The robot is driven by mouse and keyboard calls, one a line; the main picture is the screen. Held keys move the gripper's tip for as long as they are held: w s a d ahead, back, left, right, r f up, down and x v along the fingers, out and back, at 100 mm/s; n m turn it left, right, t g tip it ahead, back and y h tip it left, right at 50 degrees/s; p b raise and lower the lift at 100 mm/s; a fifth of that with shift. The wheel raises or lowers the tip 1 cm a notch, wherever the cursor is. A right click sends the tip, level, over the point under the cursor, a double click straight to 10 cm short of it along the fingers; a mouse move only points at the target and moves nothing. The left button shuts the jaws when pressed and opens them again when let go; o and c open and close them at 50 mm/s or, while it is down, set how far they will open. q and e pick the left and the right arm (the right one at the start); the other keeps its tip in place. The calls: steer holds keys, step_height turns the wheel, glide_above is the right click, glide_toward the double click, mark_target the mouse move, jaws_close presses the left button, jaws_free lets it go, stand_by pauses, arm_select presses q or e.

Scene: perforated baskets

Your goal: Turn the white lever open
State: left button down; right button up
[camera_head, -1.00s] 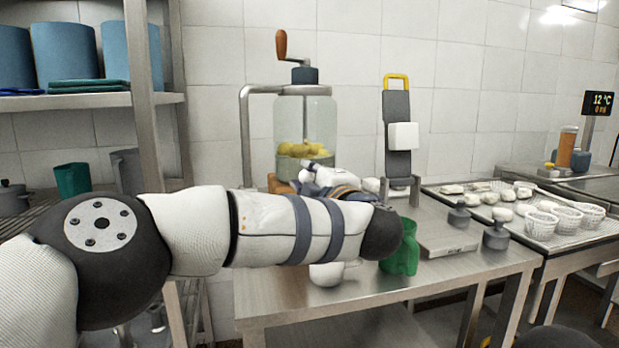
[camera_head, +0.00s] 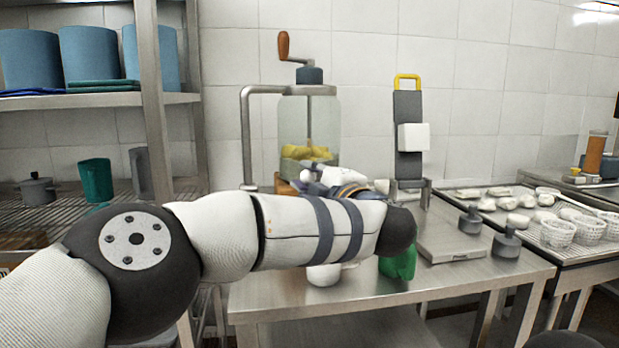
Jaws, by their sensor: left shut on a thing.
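A glass jar dispenser (camera_head: 310,122) with a wooden-handled crank stands on the steel table, yellow pieces inside. My left arm crosses the view, and its white and dark gripper (camera_head: 312,174) is at the jar's lower front. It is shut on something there. I cannot make out the white lever apart from the gripper's white parts; the fingers and forearm cover that spot. A white cup (camera_head: 323,275) stands on the table below my forearm, its top partly hidden. A green cup (camera_head: 399,265) stands right of it, mostly behind my wrist. My right gripper is not in view.
A press-like stand with a yellow handle (camera_head: 407,80) is right of the jar. Dark weights (camera_head: 506,242) stand by a flat steel plate (camera_head: 455,246). Trays with white pieces and baskets (camera_head: 558,232) are at right. A shelf post (camera_head: 152,100) rises at left.

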arm_select(q)
steer(key=shift+r, duration=0.15)
steer(key=c, duration=1.3)
jaws_free()
steer(key=shift+c, duration=0.2)
